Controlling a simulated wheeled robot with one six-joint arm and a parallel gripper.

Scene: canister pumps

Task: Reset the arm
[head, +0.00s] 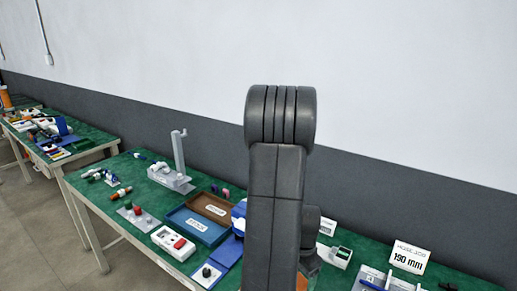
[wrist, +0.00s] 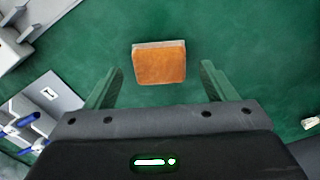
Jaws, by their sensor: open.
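My gripper (wrist: 159,84) shows in the wrist view with its two green fingers spread apart. An orange-brown block (wrist: 159,66) with a pale edge lies on the green bench top, ahead of and between the fingertips in the picture. I see no contact between the fingers and the block. In the head view my dark arm rises in the middle of the picture and hides part of the bench. My gripper is not visible there.
The green bench (head: 112,213) carries a blue tray (head: 197,226), a brown tray (head: 209,207), a grey stand (head: 179,157), a white box with a red part (head: 175,243) and a "190 mm" sign (head: 410,258). A second bench (head: 92,141) stands at left.

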